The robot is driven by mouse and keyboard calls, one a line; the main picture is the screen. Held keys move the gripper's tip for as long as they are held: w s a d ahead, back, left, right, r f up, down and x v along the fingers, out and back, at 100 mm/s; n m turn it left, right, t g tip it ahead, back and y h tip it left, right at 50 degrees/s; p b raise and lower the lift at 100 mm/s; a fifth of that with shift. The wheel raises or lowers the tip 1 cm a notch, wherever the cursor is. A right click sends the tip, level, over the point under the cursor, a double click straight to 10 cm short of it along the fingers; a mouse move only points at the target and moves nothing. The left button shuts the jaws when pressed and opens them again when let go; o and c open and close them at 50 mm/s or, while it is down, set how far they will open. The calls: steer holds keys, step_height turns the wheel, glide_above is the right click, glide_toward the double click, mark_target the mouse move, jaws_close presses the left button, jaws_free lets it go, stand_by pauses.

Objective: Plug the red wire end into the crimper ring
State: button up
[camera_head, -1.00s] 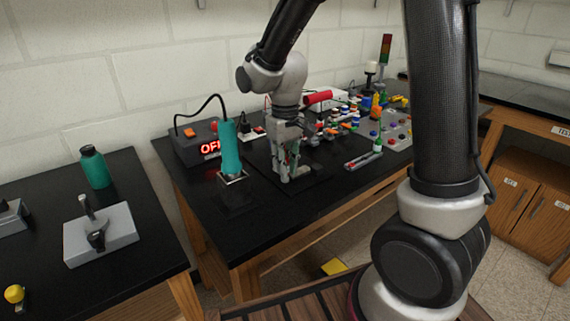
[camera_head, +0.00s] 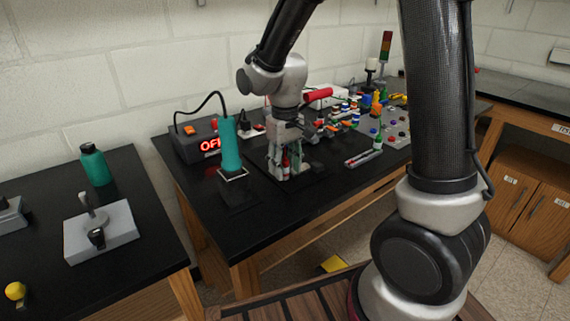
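My gripper (camera_head: 286,175) points down over the dark mat on the middle black table, its fingertips at or just above the mat. A small red piece (camera_head: 285,158) shows between the fingers; it may be the red wire end, but it is too small to be sure. Whether the fingers press on it cannot be told. A red handle (camera_head: 318,96) sticks out just behind my gripper and may belong to the crimper. I cannot make out the crimper ring; my gripper and wrist hide part of that area.
Coloured parts and a button panel (camera_head: 393,132) crowd the right. A red-and-grey bar (camera_head: 364,158) lies near the front edge. The table's front left is clear.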

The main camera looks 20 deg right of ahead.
step_height(320, 180, up, 12)
stand_by(0.6)
steer(key=shift+s, duration=0.1)
stand_by(0.4)
